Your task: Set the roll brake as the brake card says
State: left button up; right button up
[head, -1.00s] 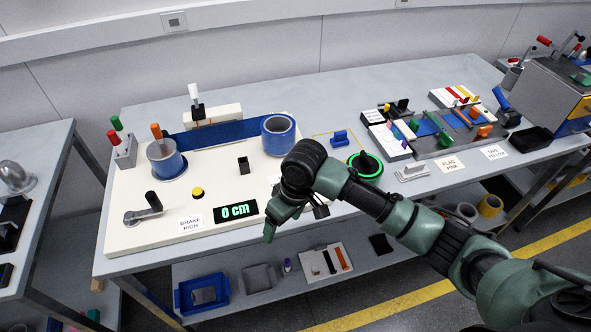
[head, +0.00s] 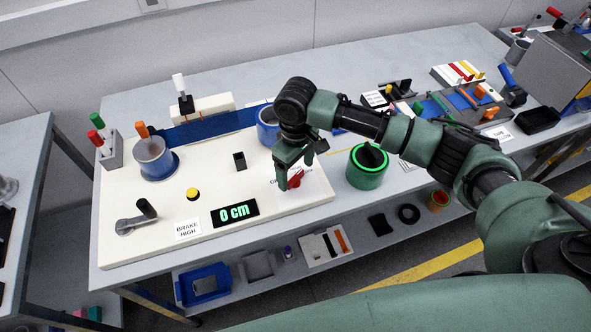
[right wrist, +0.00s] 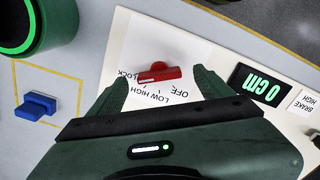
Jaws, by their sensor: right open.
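The brake card (head: 188,229) reads "BRAKE HIGH" and lies at the front of the cream board (head: 140,245); it also shows in the right wrist view (right wrist: 306,103). The brake knob (head: 295,180) is red, on a white dial plate at the board's right end. In the right wrist view the knob (right wrist: 158,72) has a bar lying nearly level, with LOW, HIGH, OFF and LOCK lettering beside it; which mark it points to is unclear. My right gripper (head: 297,163) is open above the knob, its fingers on either side of it in the wrist view. My left gripper is not in view.
A display (head: 235,212) reads "0 cm". A yellow button (head: 193,194), a crank (head: 137,218) and two rolls with blue film (head: 190,133) share the board. A green-ringed cylinder (head: 367,170) stands close right of the knob. A blue block (right wrist: 37,106) lies in a yellow outline.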

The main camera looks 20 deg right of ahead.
aim_at(295, 179)
jog(key=shift+w+f, duration=0.1)
jog(key=shift+f, duration=0.55)
jog(key=shift+w+f, duration=0.15)
jog(key=shift+f, duration=0.3)
jog(key=c, duration=1.4)
jog(key=shift+o, duration=0.2)
jog(key=shift+p, duration=0.35)
jog(key=n+p, duration=0.1)
jog(key=n, duration=0.2)
jog(key=shift+p, duration=0.35)
jog(key=shift+n+p, duration=0.55)
jog(key=shift+n, duration=0.55)
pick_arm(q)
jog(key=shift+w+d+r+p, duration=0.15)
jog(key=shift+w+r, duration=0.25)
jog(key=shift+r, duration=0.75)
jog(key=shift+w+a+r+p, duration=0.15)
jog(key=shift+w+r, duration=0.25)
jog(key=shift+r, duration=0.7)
pick_arm(e)
jog(key=shift+n, duration=1.2)
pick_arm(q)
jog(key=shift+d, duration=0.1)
